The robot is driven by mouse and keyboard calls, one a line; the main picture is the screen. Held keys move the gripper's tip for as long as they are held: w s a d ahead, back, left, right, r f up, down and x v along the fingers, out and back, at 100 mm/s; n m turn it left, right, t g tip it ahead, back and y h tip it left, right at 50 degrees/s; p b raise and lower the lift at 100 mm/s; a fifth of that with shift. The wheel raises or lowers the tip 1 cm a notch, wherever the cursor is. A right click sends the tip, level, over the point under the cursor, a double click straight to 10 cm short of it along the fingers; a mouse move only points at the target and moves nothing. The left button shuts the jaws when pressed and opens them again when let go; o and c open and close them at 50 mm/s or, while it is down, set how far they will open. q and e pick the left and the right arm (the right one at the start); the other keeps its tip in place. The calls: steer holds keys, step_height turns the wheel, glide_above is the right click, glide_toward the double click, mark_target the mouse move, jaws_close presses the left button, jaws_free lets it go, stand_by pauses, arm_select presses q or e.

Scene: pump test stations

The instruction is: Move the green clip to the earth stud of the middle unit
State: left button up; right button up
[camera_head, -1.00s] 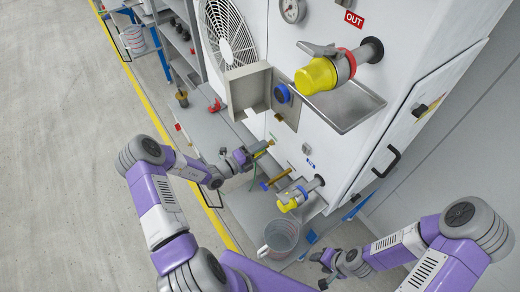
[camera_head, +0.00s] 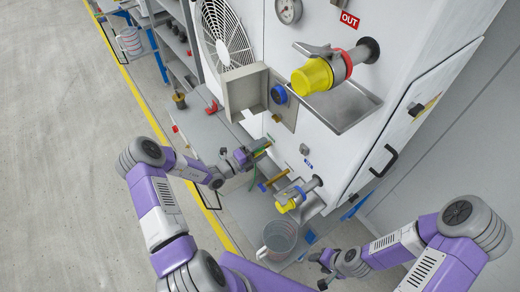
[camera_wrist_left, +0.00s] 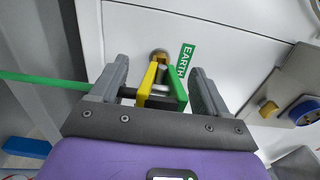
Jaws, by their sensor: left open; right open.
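The green clip (camera_wrist_left: 177,86), with one yellow and one green side, sits at a brass stud (camera_wrist_left: 159,55) beside a green EARTH label (camera_wrist_left: 184,60) in the left wrist view. The stud's grip in the clip's tip is partly hidden. My left gripper (camera_wrist_left: 160,85) is open, with one finger on either side of the clip. A gap shows on the yellow side; the green side is close to a finger, contact unclear. In the head view my left gripper (camera_head: 250,156) is at the unit's lower panel. My right gripper (camera_head: 325,270) is low, apart from the unit.
A green cable (camera_wrist_left: 45,79) runs left from the clip. The white unit (camera_head: 335,150) has a yellow-capped valve (camera_head: 312,77), a drip tray (camera_head: 342,107) and a lower yellow valve (camera_head: 288,204). A clear bucket (camera_head: 278,240) stands below. Floor at left is open.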

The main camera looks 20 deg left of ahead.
arm_select(q)
steer(key=shift+s, duration=0.1)
steer(key=p+v, duration=0.1)
steer(key=v, duration=0.6)
steer(key=shift+s+p, duration=0.2)
steer(key=shift+p, duration=0.1)
steer(key=shift+a, duration=0.1)
